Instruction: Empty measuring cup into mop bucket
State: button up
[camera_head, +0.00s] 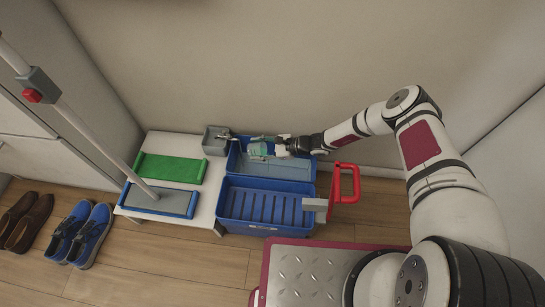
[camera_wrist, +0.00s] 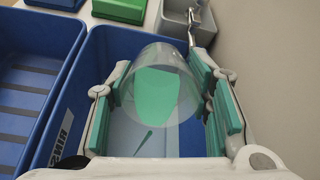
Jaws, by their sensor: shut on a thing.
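The measuring cup (camera_wrist: 160,57) is clear, with a teal-green patch showing in it; I cannot tell whether that patch is liquid. My gripper (camera_wrist: 165,92) is shut on the cup, its green pads on either side. In the head view, the cup (camera_head: 258,150) and my gripper (camera_head: 274,147) are over the rear compartment of the blue mop bucket (camera_head: 267,184). The cup appears tilted or lying over; its exact angle is unclear. The bucket (camera_wrist: 96,62) also shows below the cup in the wrist view. Its front compartment has a slatted floor.
A low white table (camera_head: 150,145) holds a green tray (camera_head: 170,168) and a blue-rimmed mop pad. A red handle (camera_head: 346,184) rises at the bucket's right. The wall is close behind.

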jog(key=shift+d+r+y+b, duration=0.1)
jog(key=shift+d+y+b, duration=0.05)
jog(key=shift+y+b, duration=0.4)
jog(key=shift+s+d+r+y+b, duration=0.15)
jog(key=shift+d+y+b, duration=0.65)
jog(key=shift+b, duration=1)
jog(key=shift+d+r+y+b, duration=0.2)
jog(key=shift+y+b, duration=0.75)
jog(key=shift+b, duration=0.9)
